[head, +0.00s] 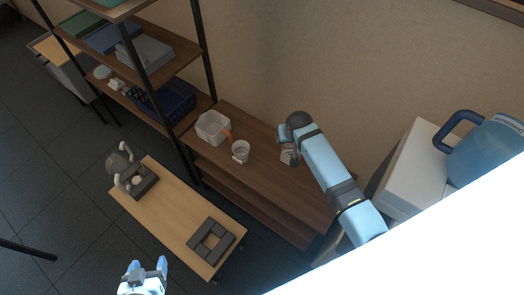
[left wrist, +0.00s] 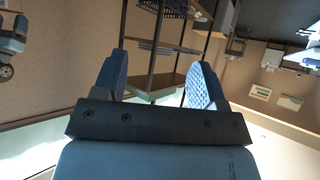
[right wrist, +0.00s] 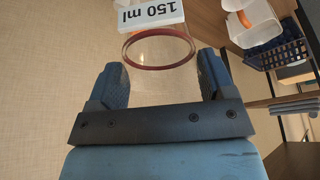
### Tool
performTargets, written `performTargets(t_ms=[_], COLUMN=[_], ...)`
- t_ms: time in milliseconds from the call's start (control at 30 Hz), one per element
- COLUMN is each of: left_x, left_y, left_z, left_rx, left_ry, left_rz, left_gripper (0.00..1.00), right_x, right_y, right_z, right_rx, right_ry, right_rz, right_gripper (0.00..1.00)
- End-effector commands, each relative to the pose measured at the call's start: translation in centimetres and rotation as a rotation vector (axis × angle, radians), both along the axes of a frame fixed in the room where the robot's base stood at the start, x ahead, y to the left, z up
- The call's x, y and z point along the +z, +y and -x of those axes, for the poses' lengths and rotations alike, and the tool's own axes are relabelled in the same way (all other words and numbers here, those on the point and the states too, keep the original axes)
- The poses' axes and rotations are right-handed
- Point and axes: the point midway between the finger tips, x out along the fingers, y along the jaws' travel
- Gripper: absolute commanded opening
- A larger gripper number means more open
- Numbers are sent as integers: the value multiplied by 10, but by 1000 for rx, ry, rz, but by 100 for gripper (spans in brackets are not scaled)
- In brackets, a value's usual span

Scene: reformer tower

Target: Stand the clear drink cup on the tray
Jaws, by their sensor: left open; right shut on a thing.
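A clear cup (right wrist: 160,75) with a reddish-brown rim is between the fingers of my right gripper (right wrist: 165,85) in the right wrist view. A white label reading "150 ml" (right wrist: 150,18) shows just beyond the rim. In the head view the cup (head: 288,156) is at the end of my right arm, by the wooden shelf unit; the fingers are mostly hidden there. A dark grey square, frame-like tray (head: 228,239) lies on the near end of the light wooden table. My left gripper (head: 147,272) is open and empty near that table's front; it also shows in the left wrist view (left wrist: 160,80).
A white tub (head: 212,127), an orange item (head: 227,137) and a white cup (head: 240,150) stand on the dark wooden shelf top (head: 262,165). A grey machine (head: 125,170) stands on the table's (head: 178,212) far end. A blue jug (head: 488,150) is at the right.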

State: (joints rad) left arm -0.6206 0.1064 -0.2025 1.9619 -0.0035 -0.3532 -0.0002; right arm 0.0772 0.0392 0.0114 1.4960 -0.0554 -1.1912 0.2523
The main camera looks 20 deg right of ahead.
Motion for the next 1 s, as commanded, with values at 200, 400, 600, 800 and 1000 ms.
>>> performTargets(t_ms=[200,400,600,800,1000], left_x=[-1,-28,-64,-100,-121], left_y=[0,-1,-2,-11,-12], left_z=[2,3,5,-1,-4], left_rx=[-1,-11,-45,-59,-59], left_ry=[3,-4,-4,-7,-16], left_rz=[-1,-9,-18,-6,-4], left_gripper=[65,65,65,65,65], right_x=[-19,-73,-111,-148,-170], right_y=[-2,-2,-2,-1,-1], right_z=[1,1,1,1,1], right_rx=[-4,-4,-4,-4,-4], right_ry=[2,1,-1,-1,-1], right_rz=[0,0,0,0,0], right_gripper=[53,53,53,53,53])
